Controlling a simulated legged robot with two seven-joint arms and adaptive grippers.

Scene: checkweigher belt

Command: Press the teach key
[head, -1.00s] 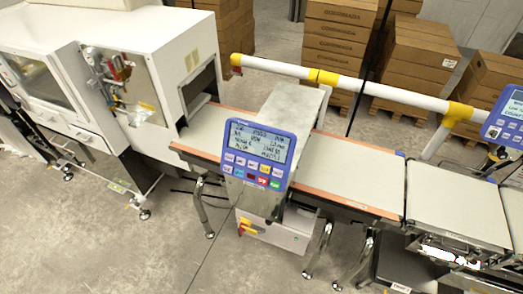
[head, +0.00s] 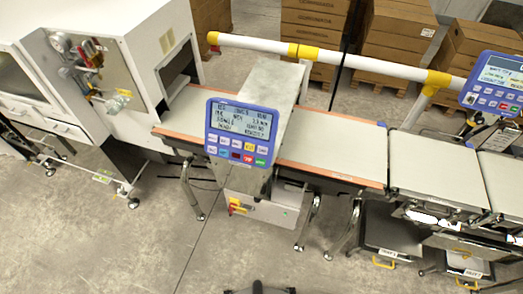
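A blue-framed control panel (head: 242,133) stands near the middle of the head view, in front of the conveyor, with a lit text screen (head: 240,120). A second blue panel (head: 494,82) with a screen and keys is at the right edge.
A conveyor belt (head: 325,158) runs behind the first panel from a white machine (head: 120,70) to further belt sections (head: 435,170) on the right. A white and yellow rail (head: 385,65) and stacked cartons (head: 395,35) are behind. The floor in front (head: 130,245) is mostly clear.

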